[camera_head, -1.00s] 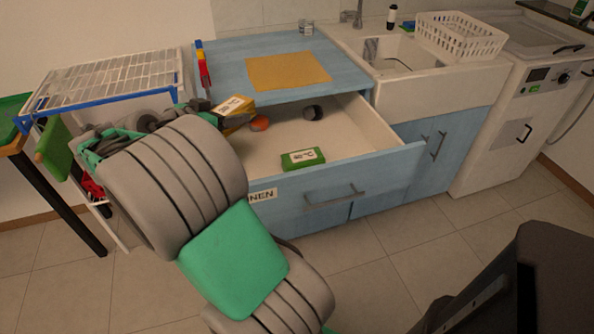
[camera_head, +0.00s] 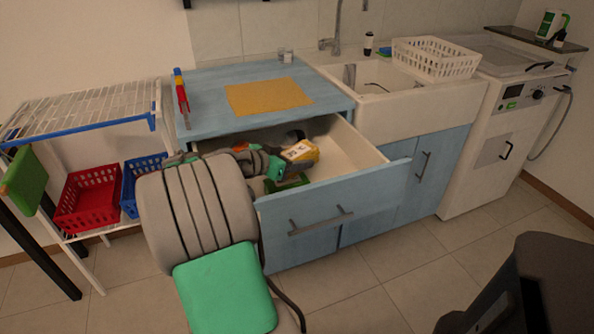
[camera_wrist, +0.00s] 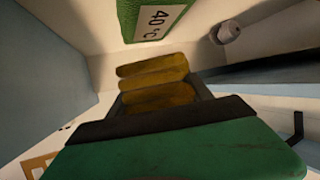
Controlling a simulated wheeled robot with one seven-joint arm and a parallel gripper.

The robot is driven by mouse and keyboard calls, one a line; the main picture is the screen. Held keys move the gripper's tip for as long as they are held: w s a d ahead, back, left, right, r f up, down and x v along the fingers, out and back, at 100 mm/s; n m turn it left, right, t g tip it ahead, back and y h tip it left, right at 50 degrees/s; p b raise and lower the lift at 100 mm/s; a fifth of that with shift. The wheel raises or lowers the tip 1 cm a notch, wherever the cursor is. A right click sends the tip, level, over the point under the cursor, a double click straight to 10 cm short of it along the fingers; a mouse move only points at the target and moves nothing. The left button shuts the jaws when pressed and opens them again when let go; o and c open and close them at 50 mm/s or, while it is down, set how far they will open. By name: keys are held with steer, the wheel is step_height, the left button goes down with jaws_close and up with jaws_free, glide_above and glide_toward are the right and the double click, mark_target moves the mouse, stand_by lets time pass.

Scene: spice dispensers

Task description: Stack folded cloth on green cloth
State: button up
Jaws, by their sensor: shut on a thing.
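My gripper (camera_head: 286,164) is shut on a yellow folded cloth (camera_head: 303,151) with a white label and holds it over the open drawer. The cloth's stacked yellow folds (camera_wrist: 152,78) show at the jaws in the wrist view. The green cloth (camera_head: 291,182) lies in the drawer below, partly hidden by my arm and the held cloth. In the wrist view the green cloth (camera_wrist: 128,22) shows a white label reading 40 °C, and the yellow cloth appears apart from it.
The blue drawer front (camera_head: 335,205) stands pulled out beneath a counter with a flat orange-yellow mat (camera_head: 268,96). A round grey item (camera_wrist: 229,32) lies in the drawer. A wire rack (camera_head: 85,112) with red (camera_head: 88,200) and blue baskets stands left; the sink is right.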

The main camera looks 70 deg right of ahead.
steer(key=shift+s+d+f+b, duration=0.15)
steer(key=shift+f+b, duration=0.25)
steer(key=shift+f, duration=1.55)
steer(key=o, duration=1.5)
steer(key=shift+c, duration=0.2)
steer(key=shift+a+r+p, duration=0.2)
steer(key=shift+r+p, duration=0.1)
steer(key=shift+r, duration=0.05)
steer(key=v, duration=0.7)
steer(key=shift+p, duration=0.3)
